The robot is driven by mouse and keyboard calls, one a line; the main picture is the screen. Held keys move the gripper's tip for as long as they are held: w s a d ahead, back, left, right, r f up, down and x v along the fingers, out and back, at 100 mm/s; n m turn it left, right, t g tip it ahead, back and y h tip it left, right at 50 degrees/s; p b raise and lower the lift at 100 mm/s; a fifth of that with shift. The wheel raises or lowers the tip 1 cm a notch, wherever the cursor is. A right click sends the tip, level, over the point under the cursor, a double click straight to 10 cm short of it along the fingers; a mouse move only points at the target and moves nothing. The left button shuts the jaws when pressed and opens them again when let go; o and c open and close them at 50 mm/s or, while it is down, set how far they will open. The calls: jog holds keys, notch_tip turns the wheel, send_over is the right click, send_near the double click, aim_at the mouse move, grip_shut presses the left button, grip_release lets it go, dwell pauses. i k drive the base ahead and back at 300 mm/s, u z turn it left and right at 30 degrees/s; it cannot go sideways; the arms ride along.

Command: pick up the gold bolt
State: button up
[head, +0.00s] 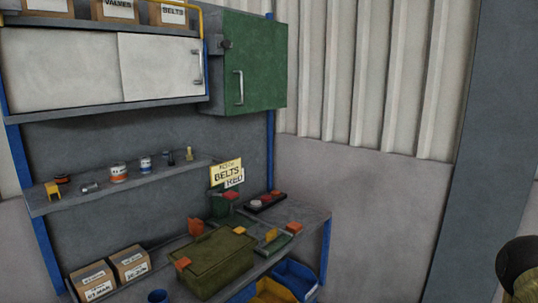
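A small gold item (189,154) that looks like the gold bolt stands upright near the right end of the long grey shelf (130,183). It is small in the head view, so its details are hard to make out. A dark rounded part at the lower right edge may be part of my arm. My gripper's fingers do not show, and nothing of mine is near the gold item.
Small cans (118,173), a grey metal piece (90,187) and a yellow piece (53,190) share the shelf. A green cabinet (250,60) hangs above.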

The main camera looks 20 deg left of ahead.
aim_at(190, 156)
jog(key=z, duration=0.85)
jog(key=i, duration=2.6)
jog(key=u, duration=3.7)
